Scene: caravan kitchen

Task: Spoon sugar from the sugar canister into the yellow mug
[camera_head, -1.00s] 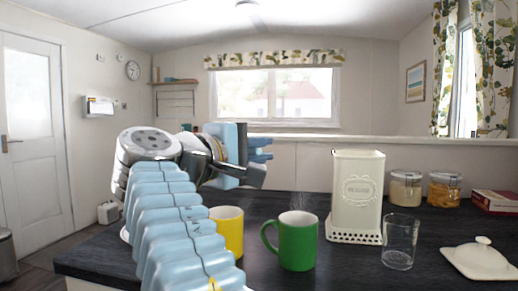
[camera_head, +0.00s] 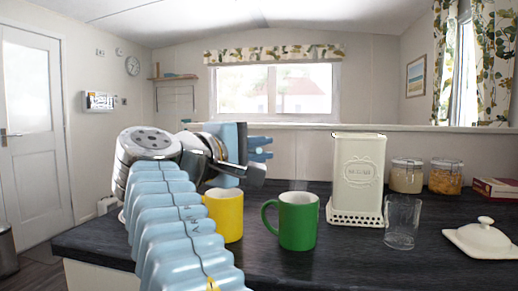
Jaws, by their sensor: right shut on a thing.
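The sugar canister (camera_head: 358,172) is a tall cream box with an embossed label, upright on the counter with its lid off. A small dark mark shows at its top left corner; I cannot tell what it is. The yellow mug (camera_head: 229,217) stands upright left of the green mug, partly hidden behind my arm. No spoon is clearly visible.
A green mug (camera_head: 297,221) stands between the yellow mug and canister. A clear glass (camera_head: 402,222) is just right of the canister, with a cream lid (camera_head: 485,238) farther right. Two jars (camera_head: 406,176) and a red box (camera_head: 497,188) stand behind. The dark counter's (camera_head: 340,262) front is clear.

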